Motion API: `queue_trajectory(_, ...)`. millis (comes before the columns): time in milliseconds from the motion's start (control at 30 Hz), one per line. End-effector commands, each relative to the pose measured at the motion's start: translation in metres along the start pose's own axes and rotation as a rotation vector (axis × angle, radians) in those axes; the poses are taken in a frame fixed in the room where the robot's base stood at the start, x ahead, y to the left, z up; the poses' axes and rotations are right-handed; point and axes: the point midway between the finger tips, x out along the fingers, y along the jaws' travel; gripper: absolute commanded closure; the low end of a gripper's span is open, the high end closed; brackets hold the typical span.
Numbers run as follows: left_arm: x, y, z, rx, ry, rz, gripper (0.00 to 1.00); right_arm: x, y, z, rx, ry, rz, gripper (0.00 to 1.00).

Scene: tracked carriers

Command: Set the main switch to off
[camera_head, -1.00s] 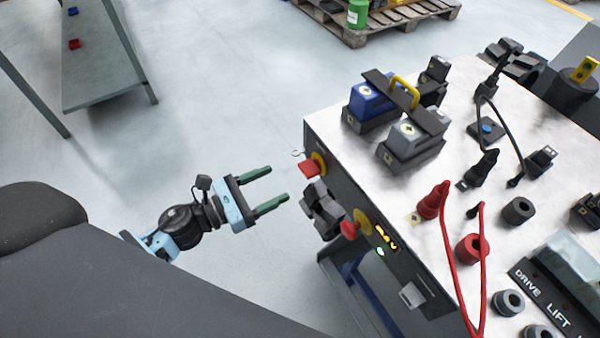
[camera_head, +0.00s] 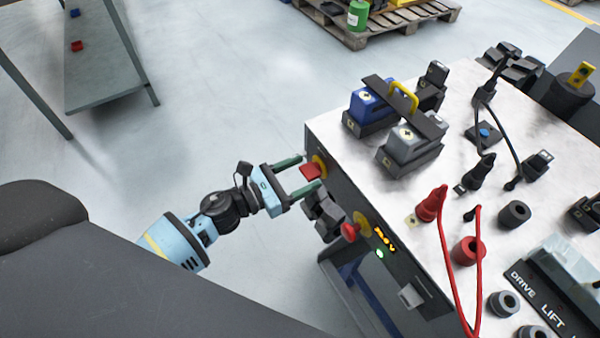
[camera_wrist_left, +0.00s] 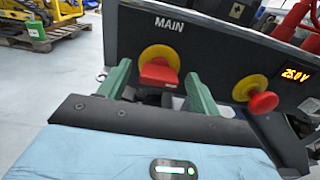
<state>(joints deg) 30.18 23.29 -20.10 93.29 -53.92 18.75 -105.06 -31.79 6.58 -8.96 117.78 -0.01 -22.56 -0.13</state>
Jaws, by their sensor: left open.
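The main switch is a red handle (camera_head: 311,171) on a yellow round plate (camera_head: 319,164), on the front panel of the bench. In the left wrist view the red handle (camera_wrist_left: 158,72) sits under the word MAIN, with its yellow plate (camera_wrist_left: 161,53) behind it. My left gripper (camera_head: 304,172) is open, its two green fingers at either side of the handle. In the left wrist view the gripper (camera_wrist_left: 158,84) has the handle between its fingertips, with a gap visible on both sides. My right gripper is out of view.
A red mushroom button (camera_head: 350,231) on a yellow plate and a lit display (camera_head: 385,238) are on the same panel. A black connector block (camera_head: 322,210) sticks out just below the switch. The bench top (camera_head: 350,150) carries batteries, plugs and cables.

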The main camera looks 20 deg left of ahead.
Motion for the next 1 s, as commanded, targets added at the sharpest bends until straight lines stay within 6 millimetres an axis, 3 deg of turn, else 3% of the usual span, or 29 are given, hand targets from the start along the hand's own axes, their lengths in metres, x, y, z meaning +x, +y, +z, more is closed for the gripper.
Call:
queue_trajectory(100, -0.0001, 0.0, -0.0001, 0.0, 0.0, 0.0, 0.38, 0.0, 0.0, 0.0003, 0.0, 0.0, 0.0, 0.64)
queue_trajectory(433, -0.0003, 0.0, 0.0, -0.001, 0.0, 0.0, 0.81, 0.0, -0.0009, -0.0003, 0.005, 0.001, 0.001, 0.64)
queue_trajectory(767, -0.0004, 0.0003, 0.0002, -0.047, 0.0, 0.0, 0.81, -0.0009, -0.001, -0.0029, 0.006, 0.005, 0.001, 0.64)
queue_trajectory(1000, -0.0003, 0.001, 0.0003, -0.193, 0.0, 0.0, 0.81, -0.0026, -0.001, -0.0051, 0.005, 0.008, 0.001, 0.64)
